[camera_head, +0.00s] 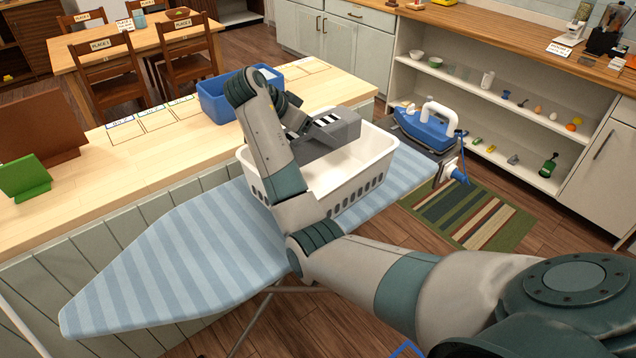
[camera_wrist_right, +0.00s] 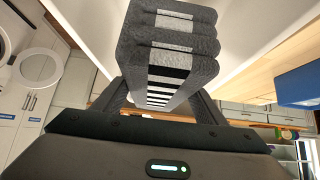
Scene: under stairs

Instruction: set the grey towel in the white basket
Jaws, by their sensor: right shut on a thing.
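The grey towel (camera_head: 338,132) is folded into a thick block with black and white stripes. It is over the far left part of the white basket (camera_head: 355,180), hiding some of its rim; I cannot tell whether it touches the basket. The basket stands upright on the striped ironing board. My right gripper (camera_head: 298,118) comes down at the towel's left end, partly hidden by my wrist. In the right wrist view the towel (camera_wrist_right: 168,55) sits between the fingers of my right gripper (camera_wrist_right: 165,92), which is shut on it. My left gripper is out of view.
The ironing board (camera_head: 170,265) runs along the wooden counter (camera_head: 75,205). A blue bin (camera_head: 215,100) stands on the counter just behind the basket. A blue and white iron (camera_head: 425,125) stands right of the basket. The board's left half is clear.

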